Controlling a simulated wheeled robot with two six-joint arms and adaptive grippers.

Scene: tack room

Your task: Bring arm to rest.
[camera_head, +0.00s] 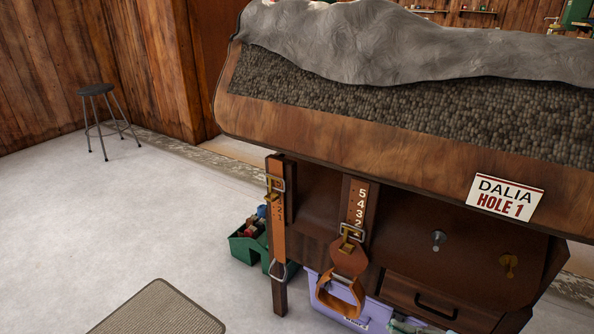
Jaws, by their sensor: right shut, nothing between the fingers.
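I cannot make out either of my grippers or arms in the head view. A wooden stand (330,135) with a dark woven pad (440,115) and a grey cover (390,45) on top fills the right half. Two leather straps hang at its front. The left strap (278,235) has a buckle and a metal ring at its lower end. The right strap (357,205) bears numbers and a buckle, with a leather loop (340,295) below it.
A sign reading "DALIA HOLE 1" (505,197), a silver knob (438,240) and a brass fitting (510,263) are on the stand. A green box (245,250) and a purple bin (325,300) sit low. A stool (97,90) stands at the back left. A mat (160,312) lies on open floor.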

